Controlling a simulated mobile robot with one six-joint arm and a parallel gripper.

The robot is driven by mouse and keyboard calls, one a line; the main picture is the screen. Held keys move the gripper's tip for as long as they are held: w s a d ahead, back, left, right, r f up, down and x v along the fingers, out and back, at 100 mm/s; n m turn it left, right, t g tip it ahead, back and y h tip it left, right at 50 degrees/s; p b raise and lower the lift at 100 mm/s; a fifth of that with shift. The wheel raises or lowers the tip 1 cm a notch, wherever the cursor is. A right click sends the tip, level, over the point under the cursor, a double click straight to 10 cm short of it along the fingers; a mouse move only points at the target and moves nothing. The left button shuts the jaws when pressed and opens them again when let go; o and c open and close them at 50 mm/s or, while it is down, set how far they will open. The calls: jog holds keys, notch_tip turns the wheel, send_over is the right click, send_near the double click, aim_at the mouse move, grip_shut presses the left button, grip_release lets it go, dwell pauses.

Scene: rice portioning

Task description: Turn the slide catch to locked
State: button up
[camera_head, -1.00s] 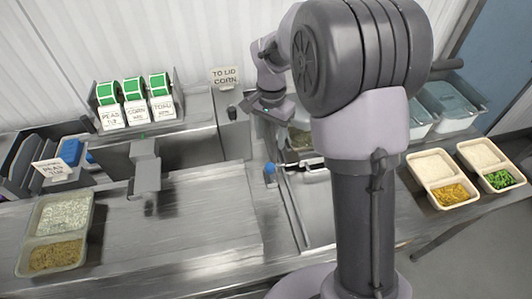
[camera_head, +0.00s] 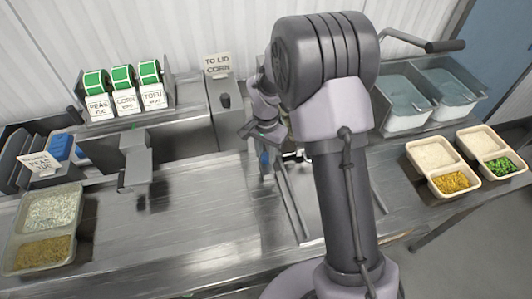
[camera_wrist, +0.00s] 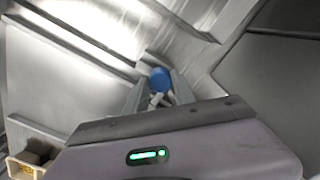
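The slide catch's blue knob (camera_wrist: 160,79) shows in the wrist view between the two fingertips of my gripper (camera_wrist: 159,84). The fingers stand apart, one on each side of it. I cannot tell whether they touch it. In the head view the blue knob (camera_head: 264,158) is just below my gripper (camera_head: 263,147), by the metal rails right of the bare worktop. My arm hides much of the area around it. The catch's body and its locked or unlocked marking cannot be made out.
A two-part tray (camera_head: 79,216) stands at the left. A "TO LID CORN" sign (camera_head: 217,66) stands at the back. The worktop (camera_head: 185,230) in the middle is clear.

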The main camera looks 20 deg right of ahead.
grip_shut()
jog(key=n+p, duration=0.1)
jog(key=n, duration=0.2)
jog(key=shift+r+n, duration=0.1)
jog(key=shift+n, duration=0.3)
jog(key=n+p, duration=0.1)
jog(key=n, duration=0.3)
jog(key=shift+n, duration=0.3)
jog(key=n+p, duration=0.1)
jog(key=n, duration=0.4)
jog(key=shift+d+p, duration=0.1)
jog(key=shift+p, duration=0.25)
jog(key=shift+n+p, duration=0.5)
jog(key=shift+n, duration=1.8)
